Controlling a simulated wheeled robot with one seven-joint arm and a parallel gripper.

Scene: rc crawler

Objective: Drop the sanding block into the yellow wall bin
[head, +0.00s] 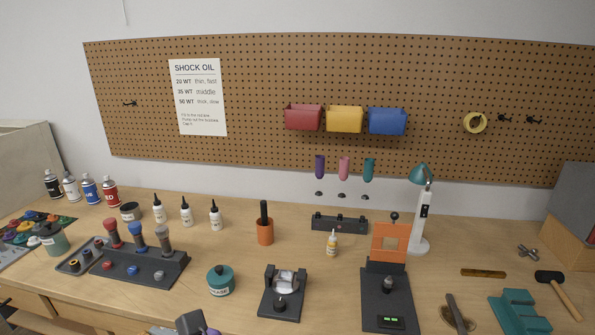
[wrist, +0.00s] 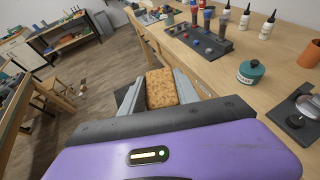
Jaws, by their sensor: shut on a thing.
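The sanding block (wrist: 161,88) is a tan, speckled block in the wrist view. My gripper (wrist: 158,92) is shut on it, with a grey finger on either side. In the wrist view the block is in front of the bench edge, with the wooden floor visible beyond. The yellow wall bin (head: 344,120) hangs on the pegboard in the head view, between a red bin (head: 303,117) and a blue bin (head: 387,121). Its inside is hidden. In the head view only a small part of my arm shows at the bottom edge.
The workbench (head: 330,270) is crowded. A lamp (head: 420,210), an orange-framed stand (head: 389,270), an orange cup (head: 264,230) and a teal jar (head: 221,281) stand on it. Three coloured holders (head: 344,168) hang below the bins. The space right in front of the bins looks clear.

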